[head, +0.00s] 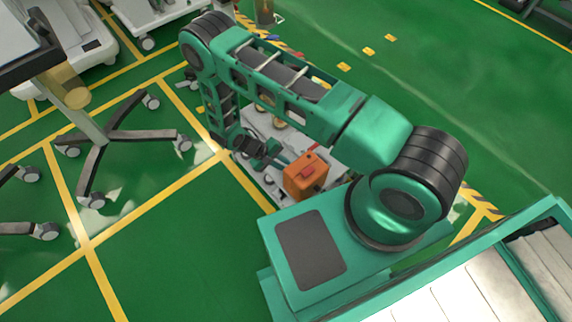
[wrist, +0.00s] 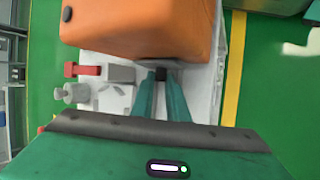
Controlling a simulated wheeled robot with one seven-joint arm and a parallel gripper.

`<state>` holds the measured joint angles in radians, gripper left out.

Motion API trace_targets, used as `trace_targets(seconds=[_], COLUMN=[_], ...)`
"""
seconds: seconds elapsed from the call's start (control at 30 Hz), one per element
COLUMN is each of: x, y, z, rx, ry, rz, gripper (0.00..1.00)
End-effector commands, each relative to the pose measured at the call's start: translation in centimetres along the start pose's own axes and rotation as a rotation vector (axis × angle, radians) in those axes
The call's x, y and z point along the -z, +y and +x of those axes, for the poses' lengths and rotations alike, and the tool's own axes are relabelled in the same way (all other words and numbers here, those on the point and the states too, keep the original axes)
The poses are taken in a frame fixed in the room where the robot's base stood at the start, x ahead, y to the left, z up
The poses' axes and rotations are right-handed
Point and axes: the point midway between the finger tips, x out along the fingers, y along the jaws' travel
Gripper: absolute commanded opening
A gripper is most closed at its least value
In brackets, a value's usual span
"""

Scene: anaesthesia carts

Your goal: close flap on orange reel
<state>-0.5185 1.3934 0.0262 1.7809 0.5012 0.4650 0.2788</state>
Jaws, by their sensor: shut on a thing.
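The orange reel (head: 300,180) is a boxy orange body with a small red part (head: 308,171) on it, standing on a pale grey cart top beside my base. In the wrist view the orange reel (wrist: 140,30) fills the top. My gripper (head: 277,162) reaches in from the left, close against the reel's side. In the wrist view my gripper (wrist: 162,80) has its two teal fingers converging on a small dark piece (wrist: 161,73) at the reel's lower edge. Whether this piece belongs to the flap cannot be told. The flap's angle is not clear.
A red-handled fitting (wrist: 85,70) with a grey block and a grey knob (wrist: 72,93) sit left of the fingers. A wheeled stand (head: 105,140) is at the left. Green floor with yellow lines (head: 150,205) is clear in front of it.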

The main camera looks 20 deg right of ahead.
Motion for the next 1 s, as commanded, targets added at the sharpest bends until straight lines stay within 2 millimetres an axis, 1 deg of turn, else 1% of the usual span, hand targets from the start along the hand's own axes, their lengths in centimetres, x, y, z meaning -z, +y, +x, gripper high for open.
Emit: trace_targets(seconds=[0.2, 0.57, 0.6, 0.67, 1.0], x=[0.10, 0.10, 0.10, 0.09, -0.05], y=[-0.23, -0.27, -0.28, -0.28, -0.41], z=[0.32, 0.27, 0.27, 0.27, 0.29], rx=[-0.021, -0.023, -0.023, -0.023, -0.021], ry=[-0.075, -0.086, -0.086, -0.086, -0.086], rz=[-0.046, -0.054, -0.054, -0.054, -0.055], gripper=[0.00, 0.00, 0.18, 0.33, 0.33])
